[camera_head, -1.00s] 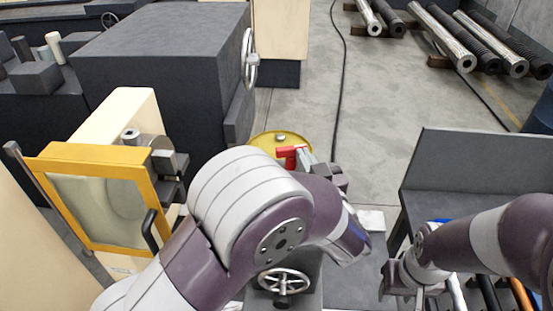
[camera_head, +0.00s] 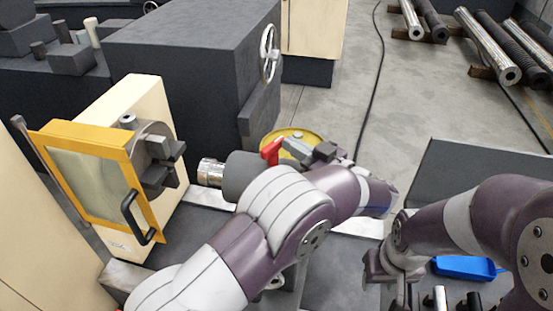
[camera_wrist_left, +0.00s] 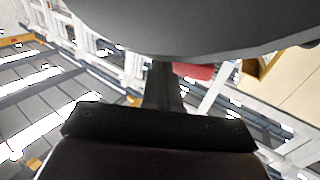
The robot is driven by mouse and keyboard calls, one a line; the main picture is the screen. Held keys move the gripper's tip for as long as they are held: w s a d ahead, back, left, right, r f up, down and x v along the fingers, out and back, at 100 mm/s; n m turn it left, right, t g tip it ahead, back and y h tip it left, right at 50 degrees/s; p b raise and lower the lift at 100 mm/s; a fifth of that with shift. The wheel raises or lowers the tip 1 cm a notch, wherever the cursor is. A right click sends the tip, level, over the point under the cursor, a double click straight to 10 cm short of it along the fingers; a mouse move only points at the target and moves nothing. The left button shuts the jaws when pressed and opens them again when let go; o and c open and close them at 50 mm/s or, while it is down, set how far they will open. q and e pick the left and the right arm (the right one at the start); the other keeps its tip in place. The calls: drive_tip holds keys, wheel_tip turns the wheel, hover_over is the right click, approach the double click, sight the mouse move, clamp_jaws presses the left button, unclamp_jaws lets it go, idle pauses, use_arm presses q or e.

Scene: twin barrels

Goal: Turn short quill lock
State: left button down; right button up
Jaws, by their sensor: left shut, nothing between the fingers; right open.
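The tailstock (camera_head: 246,178) is a dark grey rounded body with a shiny short quill (camera_head: 211,172) pointing left toward the chuck. A red lever (camera_head: 272,150) stands tilted at its far top side; I take it for the quill lock. My left gripper (camera_head: 292,148) is shut and empty, its grey fingers close to the lever's right side; contact is unclear. In the left wrist view, the dark fingers (camera_wrist_left: 160,82) lie under a large grey curved surface, with a red part (camera_wrist_left: 195,70) just right of them. My right gripper (camera_head: 380,270) is open and empty at lower right.
A yellow-framed guard door (camera_head: 95,180) and the chuck (camera_head: 155,150) are left of the quill. A blue tray (camera_head: 465,267) lies at right. My left arm hides part of the tailstock.

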use_arm(q)
drive_tip(key=shift+w+n+g+y, duration=0.3)
drive_tip(key=shift+w+a, duration=0.25)
drive_tip(key=shift+w, duration=0.2)
idle(0.5)
